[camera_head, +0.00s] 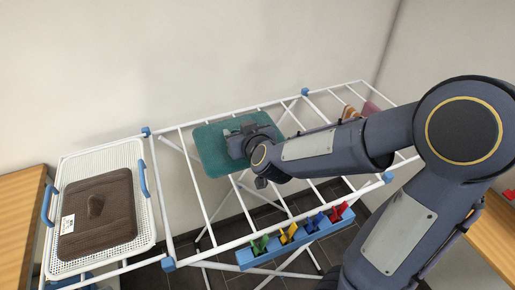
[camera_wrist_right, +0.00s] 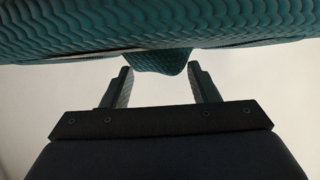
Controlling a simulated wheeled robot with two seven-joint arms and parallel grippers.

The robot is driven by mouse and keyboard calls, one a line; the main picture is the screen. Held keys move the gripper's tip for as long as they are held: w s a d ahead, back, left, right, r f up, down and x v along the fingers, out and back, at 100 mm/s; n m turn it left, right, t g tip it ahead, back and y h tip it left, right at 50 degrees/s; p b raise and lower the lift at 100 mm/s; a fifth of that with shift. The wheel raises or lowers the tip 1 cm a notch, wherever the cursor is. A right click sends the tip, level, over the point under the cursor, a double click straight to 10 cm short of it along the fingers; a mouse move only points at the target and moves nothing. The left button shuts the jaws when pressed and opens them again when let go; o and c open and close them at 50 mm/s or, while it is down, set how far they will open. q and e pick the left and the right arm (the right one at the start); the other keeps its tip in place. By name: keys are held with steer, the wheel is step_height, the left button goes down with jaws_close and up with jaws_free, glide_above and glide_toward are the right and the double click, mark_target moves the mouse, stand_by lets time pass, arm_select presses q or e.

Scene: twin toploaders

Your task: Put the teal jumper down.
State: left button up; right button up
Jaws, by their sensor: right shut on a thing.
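The teal jumper (camera_head: 212,152) is a flat, folded piece over the middle of the white drying rack (camera_head: 207,213). My right gripper (camera_head: 242,143) is over the jumper and hides part of it. In the right wrist view the ribbed jumper (camera_wrist_right: 160,30) spans the top, and a bunched bit of it hangs between the two fingers of my right gripper (camera_wrist_right: 160,75), which is shut on it. I cannot tell whether the jumper touches the rack's rods. My left gripper is not in view.
A white basket (camera_head: 147,222) holds a folded brown garment (camera_head: 112,218) at the left. A blue box (camera_head: 295,243) with several coloured pegs sits on the rack's front rail. Pinkish cloths (camera_head: 370,108) lie at the far right end. Wooden tops (camera_head: 20,212) flank the rack.

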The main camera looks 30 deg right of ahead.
steer(key=w+d+f+b, duration=0.1)
steer(key=d+f, duration=0.1)
steer(key=d+f+b, duration=0.1)
steer(key=f, duration=0.1)
steer(key=w+d+f+b, duration=0.1)
steer(key=d, duration=0.1)
steer(key=shift+w+d+f, duration=0.3)
steer(key=shift+f, duration=0.1)
steer(key=shift+w+d+f, duration=0.2)
steer(key=shift+d+f, duration=0.2)
step_height(320, 180, down, 3)
steer(key=shift+w+d+f+b, duration=0.1)
steer(key=shift+w+f+b, duration=0.1)
steer(key=shift+b, duration=0.3)
steer(key=shift+s, duration=0.1)
steer(key=shift+f, duration=0.15)
steer(key=o, duration=1.2)
